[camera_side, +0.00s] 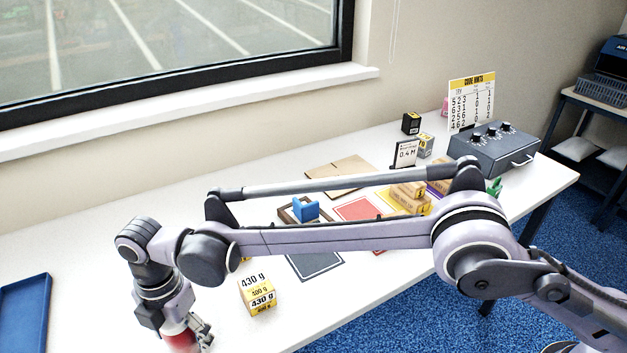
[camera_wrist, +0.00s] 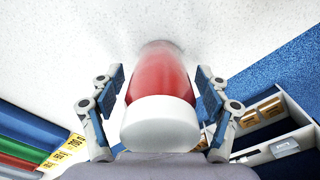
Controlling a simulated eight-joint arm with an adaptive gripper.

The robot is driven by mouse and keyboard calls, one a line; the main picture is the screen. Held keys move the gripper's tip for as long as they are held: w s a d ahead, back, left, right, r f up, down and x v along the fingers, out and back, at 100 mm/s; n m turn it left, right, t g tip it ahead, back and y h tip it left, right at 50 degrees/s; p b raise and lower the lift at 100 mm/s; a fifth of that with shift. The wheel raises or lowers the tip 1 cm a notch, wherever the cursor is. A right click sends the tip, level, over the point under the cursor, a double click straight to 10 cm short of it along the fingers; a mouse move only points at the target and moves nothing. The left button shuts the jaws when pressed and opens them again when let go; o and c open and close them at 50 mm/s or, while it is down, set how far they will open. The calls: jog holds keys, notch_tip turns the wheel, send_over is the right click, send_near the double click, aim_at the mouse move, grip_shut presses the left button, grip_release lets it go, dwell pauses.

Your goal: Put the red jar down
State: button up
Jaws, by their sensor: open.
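The red jar (camera_wrist: 160,88) with a white lid (camera_wrist: 160,124) is between the two fingers of my gripper (camera_wrist: 161,88) in the wrist view. The fingers are open, with a blue pad on each side of the jar. A gap shows at the left pad; the right pad is very close to the jar, and I cannot tell if it touches. The jar's far end meets the white table top (camera_wrist: 70,40). In the side view the red jar (camera_side: 183,341) shows below my wrist, cut by the bottom edge.
A yellow and white weight-marked box (camera_side: 257,296) stands right of my gripper. A blue tray (camera_side: 24,312) lies at the left. A dark mat (camera_side: 314,266), a blue block (camera_side: 305,209) and a grey control box (camera_side: 494,150) are farther right.

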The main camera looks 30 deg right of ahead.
jog(key=r, duration=1.1)
jog(key=shift+w+d+r, duration=0.15)
jog(key=shift+w+d, duration=0.05)
jog(key=w+d+r+m+t, duration=0.1)
jog(key=d+r+m, duration=0.3)
jog(key=d, duration=0.5)
jog(key=w+d+r+m+t+y, duration=0.1)
jog(key=d+r+m, duration=0.3)
jog(key=d, duration=0.6)
jog(key=w+d+r+m+t, duration=0.1)
jog(key=d+r+m, duration=0.3)
jog(key=d, duration=0.5)
jog(key=s+d+f+m+t, duration=0.1)
jog(key=s+d+f+m, duration=0.2)
jog(key=s+d+m, duration=0.2)
jog(key=s+d+f+m+t, duration=0.2)
jog(key=s+d+f+m, duration=0.2)
jog(key=d, duration=0.5)
jog(key=s+d+f+m+t+h, duration=0.1)
jog(key=s+d+f+m, duration=0.2)
jog(key=s+d+m, duration=0.3)
jog(key=shift+d+f, duration=0.25)
jog(key=shift+d, duration=0.6)
